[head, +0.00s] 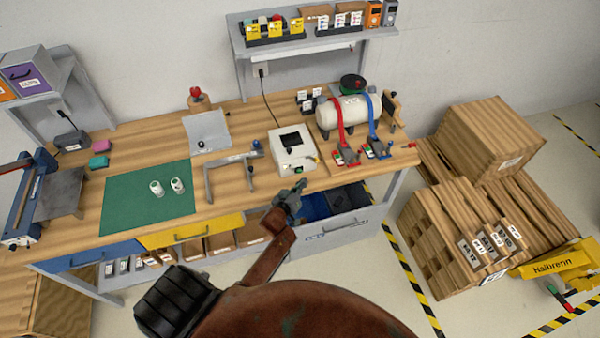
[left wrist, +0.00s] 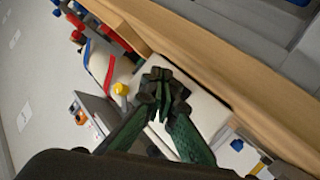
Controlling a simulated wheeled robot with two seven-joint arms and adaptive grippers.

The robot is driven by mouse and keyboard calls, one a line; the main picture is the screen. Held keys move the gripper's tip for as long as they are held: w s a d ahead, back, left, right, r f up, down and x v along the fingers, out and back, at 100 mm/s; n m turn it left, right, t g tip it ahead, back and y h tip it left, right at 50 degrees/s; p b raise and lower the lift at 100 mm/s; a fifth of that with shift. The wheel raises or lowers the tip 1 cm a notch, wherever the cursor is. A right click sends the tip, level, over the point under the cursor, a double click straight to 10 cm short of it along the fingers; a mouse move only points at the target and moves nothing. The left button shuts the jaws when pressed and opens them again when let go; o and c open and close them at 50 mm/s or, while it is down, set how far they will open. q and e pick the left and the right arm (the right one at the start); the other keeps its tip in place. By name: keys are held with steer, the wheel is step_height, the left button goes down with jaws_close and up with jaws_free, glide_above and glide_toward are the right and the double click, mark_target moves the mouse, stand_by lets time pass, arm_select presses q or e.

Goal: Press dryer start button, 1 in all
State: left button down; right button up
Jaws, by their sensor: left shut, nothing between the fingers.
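The dryer seems to be the white box (head: 292,150) with a dark window on top, at the right half of the workbench. A small green button (head: 299,170) shows on its front face. My left gripper (head: 299,186) is shut and empty, in front of and just below the box's front face in the head view. In the left wrist view the closed fingers (left wrist: 160,88) overlap the white box (left wrist: 205,100) and hide part of it; I cannot tell whether they touch it. The green button cannot be made out there. My right gripper is not in view.
A yellow-tipped part (head: 318,158) sticks out at the box's right side; it also shows in the left wrist view (left wrist: 121,89). A grey clamp frame (head: 232,172) stands left.

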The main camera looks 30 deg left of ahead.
arm_select(q)
steer(key=shift+s+d+p, duration=0.45)
steer(key=shift+s+d, duration=0.7)
steer(key=shift+d, duration=0.1)
